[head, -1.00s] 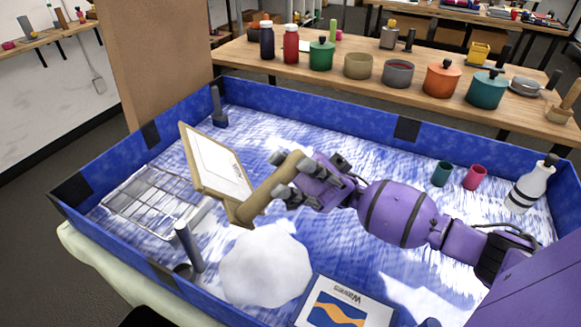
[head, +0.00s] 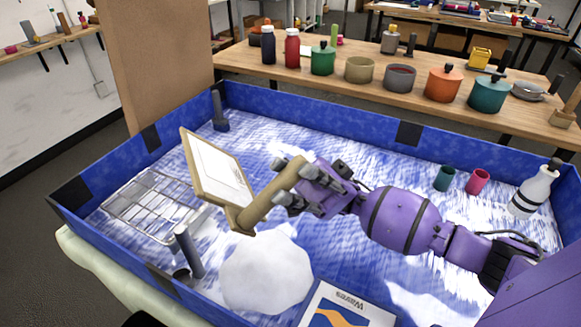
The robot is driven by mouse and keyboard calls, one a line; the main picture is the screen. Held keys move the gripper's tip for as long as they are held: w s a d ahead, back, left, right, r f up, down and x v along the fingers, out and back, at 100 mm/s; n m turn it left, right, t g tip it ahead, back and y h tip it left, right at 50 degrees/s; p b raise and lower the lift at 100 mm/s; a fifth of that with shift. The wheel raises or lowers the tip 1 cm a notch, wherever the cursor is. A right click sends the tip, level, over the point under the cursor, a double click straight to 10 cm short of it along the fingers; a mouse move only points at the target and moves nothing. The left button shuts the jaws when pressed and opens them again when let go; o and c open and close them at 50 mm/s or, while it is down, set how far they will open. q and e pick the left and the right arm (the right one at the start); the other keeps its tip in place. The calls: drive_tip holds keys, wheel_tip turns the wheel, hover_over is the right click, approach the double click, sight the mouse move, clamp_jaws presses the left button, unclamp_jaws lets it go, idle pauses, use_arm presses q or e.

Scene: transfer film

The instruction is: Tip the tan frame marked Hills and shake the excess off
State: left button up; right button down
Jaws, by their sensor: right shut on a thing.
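The tan frame (head: 186,153) with a white panel is held up and tilted steeply over the blue tray, left of the middle in the head view. Its thick tan handle points to the right, toward my right gripper (head: 287,184). My right gripper is shut on this handle, and the frame hangs clear of the tray floor. Small dark writing on the panel is too small to read. My left gripper is not in view.
The blue-walled tray (head: 330,118) holds a wire rack (head: 150,208), a white rounded mound (head: 265,272), a picture marked Waves (head: 345,308), two small cups (head: 444,178) and a white bottle (head: 530,188). Several lidded pots (head: 443,83) stand on the wooden bench behind.

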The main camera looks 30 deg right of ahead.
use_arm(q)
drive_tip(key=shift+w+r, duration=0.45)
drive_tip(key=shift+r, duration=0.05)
use_arm(e)
drive_tip(key=shift+r, duration=0.2)
drive_tip(key=m+t+h+p, duration=0.2)
drive_tip(key=t+h+p, duration=0.1)
drive_tip(key=shift+r, duration=0.4)
drive_tip(key=shift+m+t+h+p, duration=0.4)
drive_tip(key=shift+m+h+p, duration=0.2)
drive_tip(key=shift+h+p, duration=0.3)
drive_tip(key=shift+m+t+h+p, duration=0.4)
drive_tip(key=shift+t+h+p, duration=0.1)
drive_tip(key=shift+h+p, duration=0.55)
drive_tip(key=shift+h, duration=0.45)
drive_tip(key=shift+f+p, duration=0.15)
drive_tip(key=shift+p, duration=0.15)
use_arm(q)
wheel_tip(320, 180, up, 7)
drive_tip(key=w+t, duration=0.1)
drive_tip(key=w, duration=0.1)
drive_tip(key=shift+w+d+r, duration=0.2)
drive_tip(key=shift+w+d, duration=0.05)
use_arm(e)
drive_tip(key=shift+f, duration=0.3)
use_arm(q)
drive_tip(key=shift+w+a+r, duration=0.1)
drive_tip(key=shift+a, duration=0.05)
